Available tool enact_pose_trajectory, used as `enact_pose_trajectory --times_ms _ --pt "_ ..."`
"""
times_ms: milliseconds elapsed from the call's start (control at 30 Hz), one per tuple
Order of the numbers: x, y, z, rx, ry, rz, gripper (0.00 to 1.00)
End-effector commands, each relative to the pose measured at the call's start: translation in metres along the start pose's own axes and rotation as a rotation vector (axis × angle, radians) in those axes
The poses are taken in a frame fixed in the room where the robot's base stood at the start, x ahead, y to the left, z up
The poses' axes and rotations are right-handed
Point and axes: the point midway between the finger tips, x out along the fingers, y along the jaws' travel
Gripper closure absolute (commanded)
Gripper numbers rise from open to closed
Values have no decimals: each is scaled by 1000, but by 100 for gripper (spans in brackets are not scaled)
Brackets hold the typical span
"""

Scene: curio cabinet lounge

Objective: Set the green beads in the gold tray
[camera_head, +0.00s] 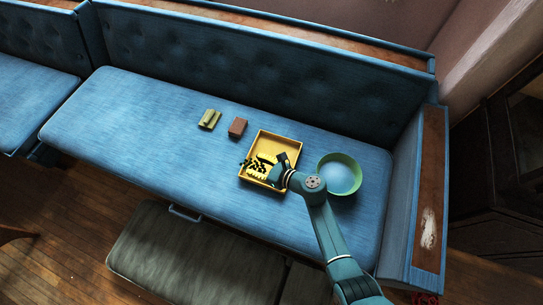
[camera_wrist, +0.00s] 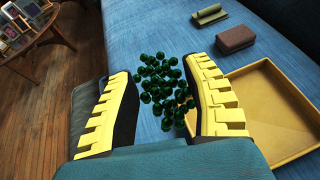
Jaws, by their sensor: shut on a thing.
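The green beads (camera_wrist: 160,80) are a bunch of dark green balls between the two yellow toothed fingers of my gripper (camera_wrist: 162,100) in the wrist view. My gripper is shut on them. In the head view the beads (camera_head: 252,164) look nearly black, beside my gripper (camera_head: 261,172) at the left part of the gold tray. The gold tray (camera_head: 284,137) is a shallow yellow square with a raised rim on the blue bench seat. It also shows in the wrist view (camera_wrist: 262,108), to the right of the beads. Whether the beads touch the tray is unclear.
A green bowl (camera_head: 326,163) with a pale blue inside stands right of the tray, close to my arm. The bench seat's left part is clear. A grey footstool (camera_head: 190,255) stands in front.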

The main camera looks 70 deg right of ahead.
Motion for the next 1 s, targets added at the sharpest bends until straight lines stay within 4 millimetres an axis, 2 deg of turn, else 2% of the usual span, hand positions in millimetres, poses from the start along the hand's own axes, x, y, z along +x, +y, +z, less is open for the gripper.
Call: enact_pose_trajectory --times_ms 33,100,200,300,400,467,700,933,1000 --pt "12 -19 -40 6 -2 -16 89" --pt "15 -38 -66 13 -3 -30 89" --pt "16 -60 -92 20 -4 -44 89" --pt "15 -74 -105 24 -5 -53 89" --pt "14 -78 -113 27 -4 -55 89" --pt "16 -79 -120 28 -4 -55 89" --pt "36 -80 -166 27 -4 -54 89" --pt "49 -80 -199 27 -5 -56 89" --pt "50 -81 -203 27 -6 -57 89"
